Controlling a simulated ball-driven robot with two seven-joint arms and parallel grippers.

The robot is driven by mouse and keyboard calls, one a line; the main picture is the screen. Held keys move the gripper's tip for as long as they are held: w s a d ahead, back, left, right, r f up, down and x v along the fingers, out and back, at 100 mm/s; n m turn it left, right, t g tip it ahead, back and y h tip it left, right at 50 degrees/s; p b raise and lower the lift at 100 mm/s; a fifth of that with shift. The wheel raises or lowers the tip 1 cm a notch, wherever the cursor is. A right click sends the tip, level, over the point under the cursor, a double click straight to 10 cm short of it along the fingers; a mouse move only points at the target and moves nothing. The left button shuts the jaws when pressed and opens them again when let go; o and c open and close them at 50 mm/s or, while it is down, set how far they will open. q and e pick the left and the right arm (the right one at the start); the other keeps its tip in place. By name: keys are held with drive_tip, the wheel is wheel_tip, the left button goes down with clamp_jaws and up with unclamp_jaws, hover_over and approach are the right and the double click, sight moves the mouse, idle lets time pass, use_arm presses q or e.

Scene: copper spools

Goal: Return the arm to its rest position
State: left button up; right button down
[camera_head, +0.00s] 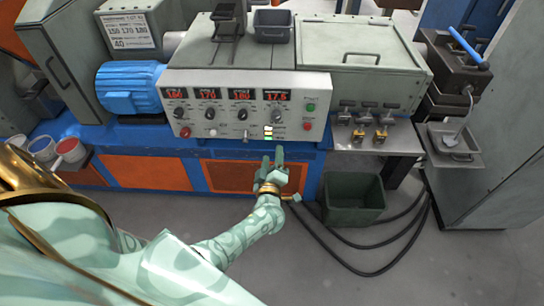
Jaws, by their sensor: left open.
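My left arm comes in from the lower left, pale green with a leaf-like pattern. It reaches up toward the front of the machine. My left gripper (273,158) is open and empty, with its fingers pointing up. In the picture it lies over the blue frame and orange grille below the control panel (245,108). I cannot tell how far it is from the panel or whether it touches anything. My right gripper is not in view.
A blue motor (131,88) sits left of the panel. A dark green bin (353,200) stands on the floor at right, with black hoses (372,271) around it. Buckets (70,149) stand at far left. A grey tray (455,146) juts out at right. The floor in front is otherwise clear.

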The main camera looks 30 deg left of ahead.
use_arm(q)
drive_tip(key=s+d+f+m+g+h, duration=0.2)
drive_tip(key=s+d+f+m+h, duration=0.1)
drive_tip(key=d+f+m+h, duration=0.6)
drive_tip(key=s+f+m+g+h, duration=0.1)
drive_tip(key=s+f+m+g, duration=0.45)
drive_tip(key=s+f, duration=0.6)
drive_tip(key=s+a+f+m+g, duration=0.1)
drive_tip(key=s+f+m+g, duration=0.2)
drive_tip(key=s, duration=1.5)
drive_tip(key=s+a+f+m+g, duration=0.2)
drive_tip(key=s+f+g, duration=0.3)
drive_tip(key=s, duration=1.3)
wheel_tip(320, 180, down, 2)
drive_tip(key=shift+s+f+m+y, duration=0.25)
drive_tip(key=shift+m+y, duration=0.15)
drive_tip(key=shift+m, duration=0.15)
